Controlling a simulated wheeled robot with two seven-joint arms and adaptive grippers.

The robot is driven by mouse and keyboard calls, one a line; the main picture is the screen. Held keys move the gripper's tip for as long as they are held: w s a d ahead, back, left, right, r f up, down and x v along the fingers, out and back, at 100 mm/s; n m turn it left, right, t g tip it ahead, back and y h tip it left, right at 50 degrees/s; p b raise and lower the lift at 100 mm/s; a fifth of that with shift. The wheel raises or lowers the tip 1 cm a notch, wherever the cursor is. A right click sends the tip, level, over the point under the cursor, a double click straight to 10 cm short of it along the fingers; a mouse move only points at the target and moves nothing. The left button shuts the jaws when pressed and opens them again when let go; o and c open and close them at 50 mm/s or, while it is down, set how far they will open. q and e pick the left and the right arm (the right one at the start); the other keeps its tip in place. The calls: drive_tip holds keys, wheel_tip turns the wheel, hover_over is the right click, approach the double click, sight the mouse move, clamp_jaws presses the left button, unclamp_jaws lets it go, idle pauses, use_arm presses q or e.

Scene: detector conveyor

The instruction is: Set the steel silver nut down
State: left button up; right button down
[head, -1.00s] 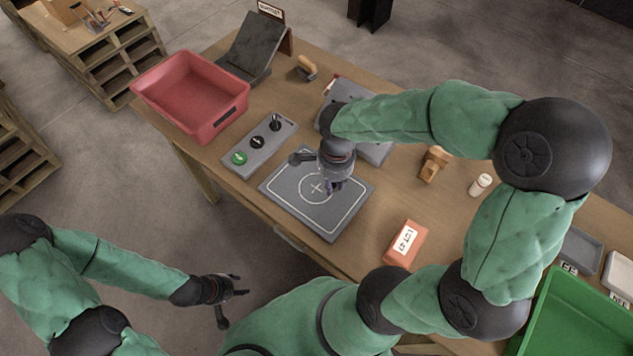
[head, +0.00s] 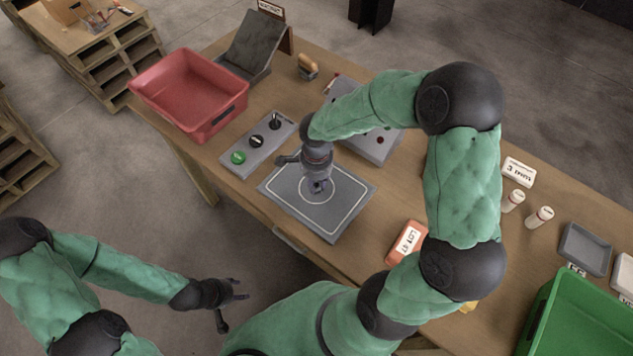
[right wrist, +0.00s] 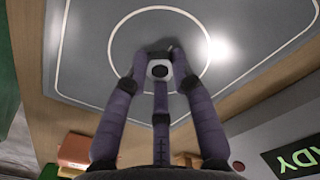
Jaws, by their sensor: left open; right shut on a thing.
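The steel silver nut (right wrist: 160,71) is between the fingertips of my right gripper (right wrist: 158,62) in the right wrist view, with its dark hole showing. In the head view my right gripper (head: 318,186) is over the grey pad with the white circle and border (head: 338,222). The pad also shows in the right wrist view (right wrist: 88,60). Whether the nut touches the pad, I cannot tell. My left gripper (head: 238,290) is open and empty, off the table's near side at the lower left.
A control box with a green button (head: 262,160) stands left of the pad, and a red bin (head: 165,112) beyond it. An orange lot box (head: 405,243) lies right of the pad. A green bin (head: 545,310) and grey tray (head: 585,250) are at the right.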

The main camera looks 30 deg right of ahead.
sight(317, 185)
drive_tip(key=shift+f, duration=0.1)
drive_tip(key=c, duration=1)
unclamp_jaws()
drive_tip(key=shift+c, duration=0.2)
drive_tip(key=shift+r, duration=0.25)
wheel_tip(317, 185, up, 12)
drive_tip(key=p, duration=0.2)
drive_tip(key=shift+p, duration=0.4)
